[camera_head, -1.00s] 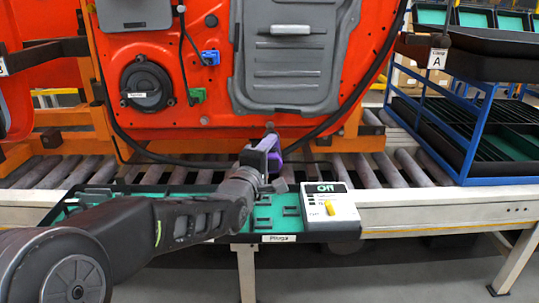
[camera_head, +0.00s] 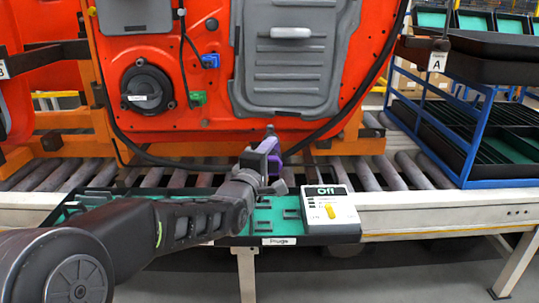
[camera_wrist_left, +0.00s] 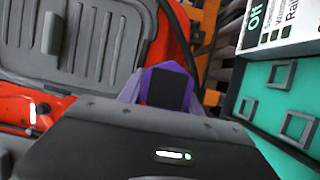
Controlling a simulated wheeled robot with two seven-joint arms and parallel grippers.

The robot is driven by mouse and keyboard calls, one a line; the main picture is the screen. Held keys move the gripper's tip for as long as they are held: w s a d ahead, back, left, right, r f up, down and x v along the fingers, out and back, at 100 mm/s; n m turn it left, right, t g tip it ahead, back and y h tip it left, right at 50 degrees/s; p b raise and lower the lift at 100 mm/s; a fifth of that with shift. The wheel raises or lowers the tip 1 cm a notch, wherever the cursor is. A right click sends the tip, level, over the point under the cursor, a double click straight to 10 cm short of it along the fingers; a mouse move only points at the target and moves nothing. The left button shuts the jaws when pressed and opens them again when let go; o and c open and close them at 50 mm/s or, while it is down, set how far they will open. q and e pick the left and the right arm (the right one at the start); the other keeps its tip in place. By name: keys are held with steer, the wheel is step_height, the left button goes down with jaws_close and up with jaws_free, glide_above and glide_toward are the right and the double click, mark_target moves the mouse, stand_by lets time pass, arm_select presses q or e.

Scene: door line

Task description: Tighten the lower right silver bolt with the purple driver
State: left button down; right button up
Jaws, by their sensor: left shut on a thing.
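My left gripper (camera_head: 268,160) is shut on the purple driver (camera_head: 275,163), in front of the lower edge of the orange-red door (camera_head: 215,132). The driver also shows in the left wrist view (camera_wrist_left: 165,80) as a purple body with a dark end face. In the head view a grey tip rises above the gripper close to the door's lower edge. I cannot tell whether it touches a bolt. I cannot make out the lower right silver bolt in either view. My right gripper is not in view.
A green-lined plug tray (camera_head: 270,240) with a white control box (camera_head: 331,208) reading "Off" lies below the gripper. The roller conveyor (camera_head: 385,170) runs behind. A blue rack (camera_head: 470,150) with black trays stands at right. Black cable hangs along the door's edge.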

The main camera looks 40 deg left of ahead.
mark_target(270, 174)
arm_select(q)
steer(key=shift+w+a+r, duration=0.25)
steer(key=shift+w+a, duration=0.35)
steer(key=shift+w, duration=0.05)
stand_by(1.9)
steer(key=shift+s+d, duration=0.1)
steer(key=shift+s+d+f+b, duration=0.1)
steer(key=shift+s+d+b, duration=0.25)
steer(key=shift+s+b, duration=0.1)
steer(key=shift+s+d+b, duration=0.35)
steer(key=shift+s+d, duration=0.55)
steer(key=shift+s, duration=0.2)
steer(key=shift+s+d+b, duration=0.3)
steer(key=shift+s+d, duration=0.55)
steer(key=shift+s, duration=0.25)
